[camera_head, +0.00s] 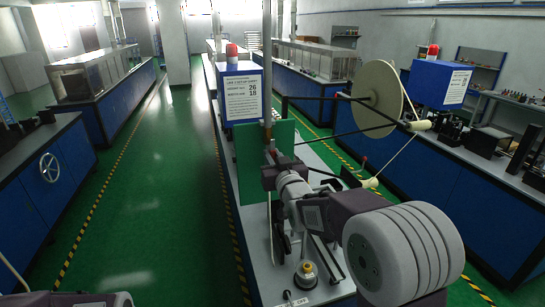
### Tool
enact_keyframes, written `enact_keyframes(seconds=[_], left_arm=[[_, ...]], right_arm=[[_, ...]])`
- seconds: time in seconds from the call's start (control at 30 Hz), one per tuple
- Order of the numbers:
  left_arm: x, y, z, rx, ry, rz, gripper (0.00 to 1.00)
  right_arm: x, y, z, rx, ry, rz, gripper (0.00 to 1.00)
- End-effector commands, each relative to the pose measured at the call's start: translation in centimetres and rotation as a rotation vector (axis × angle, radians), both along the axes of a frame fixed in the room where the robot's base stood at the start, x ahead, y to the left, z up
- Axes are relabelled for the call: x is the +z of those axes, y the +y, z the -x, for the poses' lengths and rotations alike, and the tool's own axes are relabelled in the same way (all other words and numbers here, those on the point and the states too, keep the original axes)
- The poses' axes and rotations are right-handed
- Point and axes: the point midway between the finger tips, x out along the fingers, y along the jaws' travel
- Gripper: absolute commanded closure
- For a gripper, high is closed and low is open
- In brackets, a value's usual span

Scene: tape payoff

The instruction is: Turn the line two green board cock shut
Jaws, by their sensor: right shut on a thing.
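The green board (248,170) stands upright on the bench below a blue box with a white label. My right arm comes in from the lower right and reaches to the front of the board. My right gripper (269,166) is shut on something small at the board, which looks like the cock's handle. The gripper and wrist cover most of the cock, so its angle cannot be told. A small reddish part shows just above the fingers. Only a piece of my left arm shows at the bottom left; its gripper is out of view.
The blue box (240,92) carries a red lamp (231,53). A large cream reel (378,95) on dark bars stands right of the board, with tape running to rollers. A brass-topped weight-like piece (305,274) stands on the bench. Green floor lies open to the left.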

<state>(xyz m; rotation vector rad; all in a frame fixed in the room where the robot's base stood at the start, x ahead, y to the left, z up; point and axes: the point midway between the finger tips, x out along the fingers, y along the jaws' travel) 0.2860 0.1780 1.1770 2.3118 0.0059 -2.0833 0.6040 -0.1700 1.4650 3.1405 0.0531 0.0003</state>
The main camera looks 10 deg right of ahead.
Motion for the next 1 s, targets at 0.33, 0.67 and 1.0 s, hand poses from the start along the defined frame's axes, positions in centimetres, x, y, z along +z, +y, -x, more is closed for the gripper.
enact_keyframes(seconds=[0.33, 0.67, 1.0], left_arm=[[-0.5, 0.0, 0.0, 0.000, 0.000, 0.000, 0.64], [-3.6, 0.0, 0.0, 0.000, 0.000, 0.000, 0.64], [-7.2, 0.0, 0.0, 0.000, 0.000, 0.000, 0.64]], right_arm=[[-0.2, 0.1, 0.0, 0.001, 0.001, -0.024, 1.00], [-0.4, 1.1, 0.0, 0.002, 0.005, -0.230, 1.00], [0.1, 2.4, 0.1, 0.003, 0.018, -0.553, 1.00]])
